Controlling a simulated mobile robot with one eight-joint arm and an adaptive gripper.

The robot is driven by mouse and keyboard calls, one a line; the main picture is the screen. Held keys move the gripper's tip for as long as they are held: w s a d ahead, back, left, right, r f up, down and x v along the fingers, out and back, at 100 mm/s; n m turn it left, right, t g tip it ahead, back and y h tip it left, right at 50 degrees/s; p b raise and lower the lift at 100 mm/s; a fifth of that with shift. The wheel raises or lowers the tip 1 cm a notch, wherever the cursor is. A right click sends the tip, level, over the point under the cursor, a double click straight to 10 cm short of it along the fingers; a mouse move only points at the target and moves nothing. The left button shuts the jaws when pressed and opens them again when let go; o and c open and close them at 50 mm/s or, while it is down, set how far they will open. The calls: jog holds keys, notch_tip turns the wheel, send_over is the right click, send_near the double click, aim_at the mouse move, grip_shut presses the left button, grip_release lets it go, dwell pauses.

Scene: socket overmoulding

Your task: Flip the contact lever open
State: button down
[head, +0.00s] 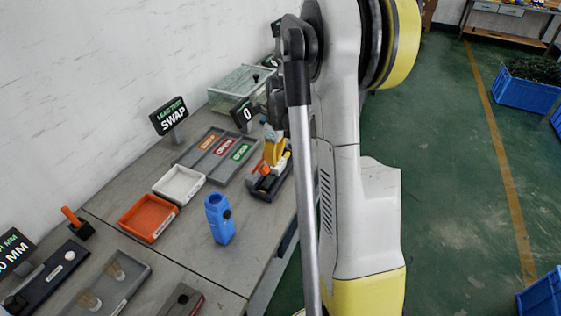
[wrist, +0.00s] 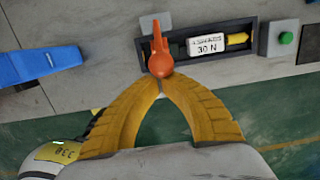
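The orange contact lever (wrist: 158,45), with a round knob at its near end, is in the upper middle of the wrist view, at the left end of a dark fixture (wrist: 290,45). The fixture holds a white block marked 30 N (wrist: 207,45) with a yellow tip. My gripper (wrist: 161,86) has its yellow fingers curved together, tips meeting just below the knob. I see nothing between the tips; whether they touch the knob I cannot tell. In the head view my gripper (head: 274,152) is low over the fixture at the bench's right edge, partly hiding it.
A blue device (head: 219,218) stands left of the fixture; it also shows in the wrist view (wrist: 40,65). A green button (wrist: 285,38) is right of the fixture. An orange tray (head: 148,217), a white tray (head: 179,184) and a grey sorting tray (head: 190,160) lie on the bench.

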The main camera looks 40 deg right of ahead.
aim_at(262, 167)
jog(key=w, duration=0.1)
jog(key=w+a+r+p, duration=0.1)
jog(key=w+r, duration=0.1)
jog(key=w, duration=0.1)
jog(key=shift+a+r, duration=0.25)
jog(key=shift+a, duration=0.1)
jog(key=shift+w+a+r+p, duration=0.15)
jog(key=shift+w+a+p, duration=0.1)
jog(key=shift+w, duration=0.35)
jog(key=shift+w+a+r+p, duration=0.15)
jog(key=shift+w+a+p, duration=0.05)
jog(key=shift+w, duration=0.35)
